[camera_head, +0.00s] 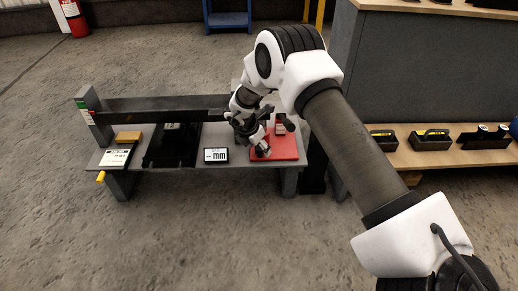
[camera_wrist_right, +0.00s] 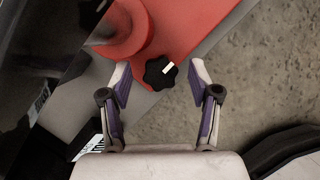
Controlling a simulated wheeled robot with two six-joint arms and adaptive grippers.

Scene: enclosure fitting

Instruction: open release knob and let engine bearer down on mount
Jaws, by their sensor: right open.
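My right gripper (camera_head: 258,149) is over the red base (camera_head: 288,148) at the right end of the bench. In the right wrist view its open fingers (camera_wrist_right: 161,80) stand on either side of a black lobed release knob (camera_wrist_right: 154,76) with a white mark. I see no contact with the knob. The knob sits by the edge of the red base (camera_wrist_right: 190,25), near a red round post (camera_wrist_right: 122,25). A long dark beam (camera_head: 155,106), apparently the engine bearer, spans the back of the bench; my arm hides its right end. I cannot make out the mount. My left gripper is out of view.
The grey bench (camera_head: 240,172) carries an "mm" display (camera_head: 216,155), a black plate (camera_head: 172,150), a yellow block (camera_head: 129,137) and a white-faced device (camera_head: 115,157). A wooden shelf (camera_head: 400,157) with black trays stands at right. The floor in front is clear.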

